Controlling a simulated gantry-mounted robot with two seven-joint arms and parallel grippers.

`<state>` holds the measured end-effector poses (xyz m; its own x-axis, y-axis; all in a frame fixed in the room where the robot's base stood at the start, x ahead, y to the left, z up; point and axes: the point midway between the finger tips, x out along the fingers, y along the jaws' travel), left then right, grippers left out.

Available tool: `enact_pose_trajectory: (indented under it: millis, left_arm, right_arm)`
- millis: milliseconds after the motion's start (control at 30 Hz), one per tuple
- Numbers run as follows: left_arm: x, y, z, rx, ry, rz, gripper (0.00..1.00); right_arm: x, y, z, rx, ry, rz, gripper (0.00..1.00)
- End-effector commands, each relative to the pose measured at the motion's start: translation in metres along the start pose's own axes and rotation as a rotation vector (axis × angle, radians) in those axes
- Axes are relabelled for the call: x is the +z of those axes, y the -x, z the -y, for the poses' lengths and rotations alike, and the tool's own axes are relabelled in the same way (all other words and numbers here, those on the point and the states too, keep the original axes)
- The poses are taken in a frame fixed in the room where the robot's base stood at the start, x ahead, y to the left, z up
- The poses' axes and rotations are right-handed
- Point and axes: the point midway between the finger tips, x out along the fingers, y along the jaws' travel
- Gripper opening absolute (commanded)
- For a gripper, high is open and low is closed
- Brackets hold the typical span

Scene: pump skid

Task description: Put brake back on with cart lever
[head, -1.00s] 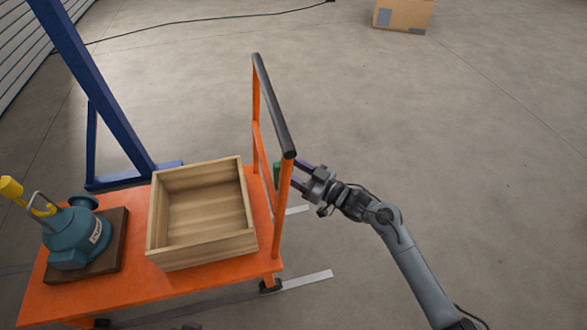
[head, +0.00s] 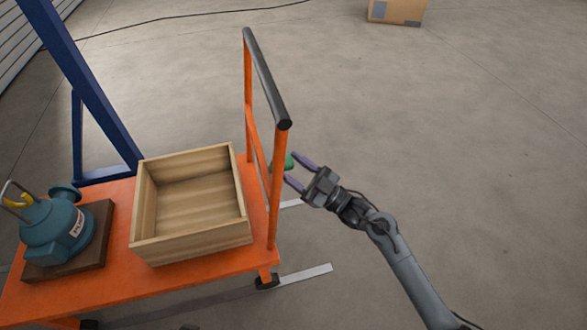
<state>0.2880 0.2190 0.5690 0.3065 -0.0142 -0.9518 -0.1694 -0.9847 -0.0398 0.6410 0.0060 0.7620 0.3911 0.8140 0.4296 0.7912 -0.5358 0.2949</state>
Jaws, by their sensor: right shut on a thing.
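The orange cart (head: 215,265) stands at the left, with an upright handle frame topped by a black bar (head: 268,85). A green grip (head: 289,161), which looks like the end of the cart lever, shows just right of the frame's near post. The rest of the lever is hidden behind that post. My right gripper (head: 297,172) reaches in from the right with its purple fingers at the green grip, shut on it. The near finger partly covers the contact. My left gripper is out of view.
An open wooden crate (head: 140,215) and a teal pump (head: 57,230) on a dark wooden base stand on the cart deck. A blue frame (head: 90,85) rises behind. A cardboard box (head: 397,12) sits far back. Floor at the right is clear.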

Motion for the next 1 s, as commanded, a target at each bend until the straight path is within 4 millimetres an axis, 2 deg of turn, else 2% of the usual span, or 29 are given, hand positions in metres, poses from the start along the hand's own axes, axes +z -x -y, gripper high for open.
enact_pose_trajectory:
  millis: [400,433,600,1000]
  left_arm:
    - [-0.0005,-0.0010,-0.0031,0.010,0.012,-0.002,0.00]
    - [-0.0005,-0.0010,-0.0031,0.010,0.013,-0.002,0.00]
    - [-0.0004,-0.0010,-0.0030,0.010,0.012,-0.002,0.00]
    - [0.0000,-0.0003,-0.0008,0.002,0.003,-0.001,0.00]
  right_arm:
    - [-0.0007,-0.0005,0.0020,-0.005,0.004,-0.009,0.00]
    - [-0.0006,-0.0005,0.0020,-0.005,0.004,-0.009,0.52]
    - [-0.0004,-0.0003,0.0016,-0.004,0.004,-0.008,0.77]
    - [0.0000,-0.0002,0.0016,-0.003,0.002,-0.004,0.77]
